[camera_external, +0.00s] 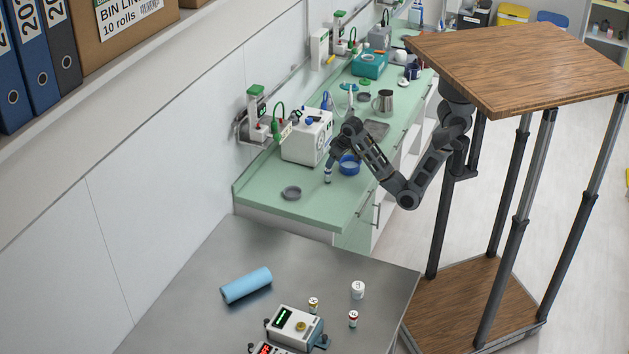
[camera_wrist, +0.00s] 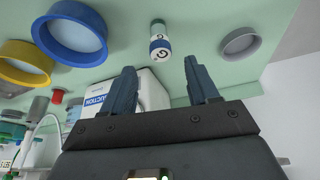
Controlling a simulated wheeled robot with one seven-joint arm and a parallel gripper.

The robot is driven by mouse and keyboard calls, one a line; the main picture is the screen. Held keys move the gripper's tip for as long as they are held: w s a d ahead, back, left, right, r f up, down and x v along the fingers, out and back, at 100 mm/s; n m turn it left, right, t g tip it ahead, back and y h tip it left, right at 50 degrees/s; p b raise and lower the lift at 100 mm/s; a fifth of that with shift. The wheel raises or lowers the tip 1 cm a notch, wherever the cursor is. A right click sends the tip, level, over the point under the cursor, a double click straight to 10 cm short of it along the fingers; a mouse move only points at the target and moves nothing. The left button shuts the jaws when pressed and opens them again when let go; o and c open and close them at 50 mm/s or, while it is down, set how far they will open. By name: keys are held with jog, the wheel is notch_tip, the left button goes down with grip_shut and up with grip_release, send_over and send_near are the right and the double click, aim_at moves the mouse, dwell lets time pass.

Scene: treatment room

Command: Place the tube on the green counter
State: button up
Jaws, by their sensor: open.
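The tube (camera_external: 328,174) is small, white and blue with a dark band. It is at the green counter (camera_external: 325,210), near its front end, just below my gripper (camera_external: 334,152). In the wrist view the tube (camera_wrist: 160,45) shows against the green counter top (camera_wrist: 205,20), ahead of the gap between my fingers (camera_wrist: 159,66). The fingers are spread apart and do not touch it. The tube looks upright in the outside view; its contact with the counter is too small to tell.
A blue round dish (camera_external: 349,165) and a white box device (camera_external: 306,138) stand close to the tube. A grey dish (camera_external: 291,193) lies to the left, with bare counter around it. A metal jug (camera_external: 383,102) stands farther back. A steel table (camera_external: 190,310) is in front.

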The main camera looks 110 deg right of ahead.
jog(key=shift+p+v, duration=0.85)
jog(key=shift+v, duration=0.4)
jog(key=a+f+n+t+h, duration=0.1)
jog(key=f, duration=0.1)
jog(key=s+a+f+n+h, duration=0.1)
jog(key=a+f+n, duration=0.1)
jog(key=f, duration=0.1)
jog(key=a+f+n+t, duration=0.1)
jog(key=f, duration=0.1)
jog(key=shift+s+a+f+t+h, duration=0.15)
jog(key=shift+s+a+t+h, duration=0.15)
jog(key=shift+s+a+h, duration=0.1)
jog(key=a+n+t, duration=0.1)
jog(key=a, duration=0.1)
jog(key=s+a+f+n+t, duration=0.1)
jog(key=a, duration=0.1)
jog(key=s+a+f+n+t, duration=0.1)
jog(key=a, duration=0.1)
jog(key=shift+s+a+f, duration=0.2)
jog(key=shift+s+a, duration=0.05)
jog(key=shift+a, duration=0.1)
jog(key=s+a+r+n+t+y, duration=0.2)
jog(key=s+a+r+t+y, duration=0.1)
jog(key=s+a, duration=0.5)
jog(key=s+a+r+n+t+y, duration=0.2)
jog(key=s+a+r, duration=0.4)
jog(key=a, duration=0.6)
jog(key=shift+s+a+t+y, duration=0.35)
jog(key=shift+s+t+y, duration=0.45)
jog(key=shift+s, duration=0.45)
